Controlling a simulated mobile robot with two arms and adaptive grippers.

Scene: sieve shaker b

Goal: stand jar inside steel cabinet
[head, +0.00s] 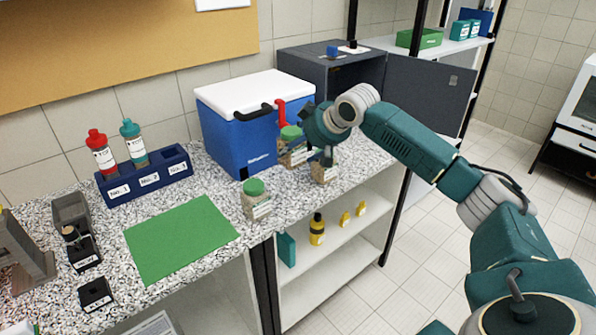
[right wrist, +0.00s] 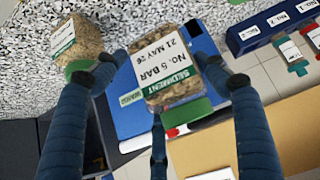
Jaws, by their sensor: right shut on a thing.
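My right gripper (head: 308,147) is shut on a clear jar (head: 291,155) with a green lid and brown contents, beside the blue cooler. In the right wrist view this jar (right wrist: 172,75) sits between the fingers (right wrist: 178,68) and its label reads No. 5 BAR, 21 MAY 26, SEDIMENT. I cannot tell whether its base touches the counter. A second jar (head: 323,174) stands just right of it, partly hidden by my gripper. The dark grey steel cabinet (head: 305,66) stands at the back right with its door (head: 430,92) swung open to the right. My left gripper is out of view.
A third green-lidded jar (head: 256,203) stands near the counter's front edge. The blue cooler (head: 228,145) with white lid stands left of the cabinet. A bottle rack (head: 150,182), a green mat (head: 180,240) and small black devices lie further left. Yellow bottles stand on a shelf below.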

